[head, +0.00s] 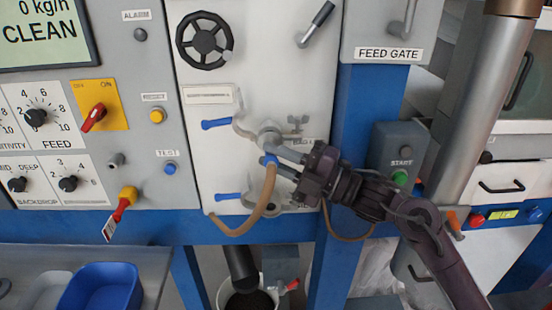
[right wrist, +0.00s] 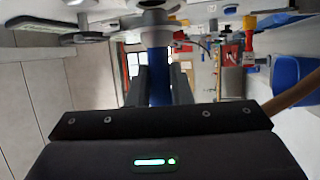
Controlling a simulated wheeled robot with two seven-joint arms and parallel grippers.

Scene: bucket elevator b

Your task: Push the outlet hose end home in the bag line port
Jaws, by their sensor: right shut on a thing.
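The tan outlet hose (head: 262,205) loops below the white panel, and its blue end (head: 270,160) is held by my right gripper (head: 284,163). In the right wrist view the blue end (right wrist: 158,62) stands between the two dark fingers (right wrist: 160,85). The grey bag line port (head: 268,134) is on the white panel just above the blue end. In the wrist view a grey round fitting (right wrist: 155,20) lies straight beyond the blue end. I cannot tell whether the end is partly inside the port. The label beside the port is partly hidden by my gripper. My left gripper is out of view.
Blue-handled levers (head: 216,124) and (head: 228,196) sit left of the port, with a wing-nut clamp (head: 296,122) at its right. A blue post (head: 362,110) and start box (head: 398,150) stand to the right. A bucket (head: 246,296) is below, a blue tray (head: 102,288) lower left.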

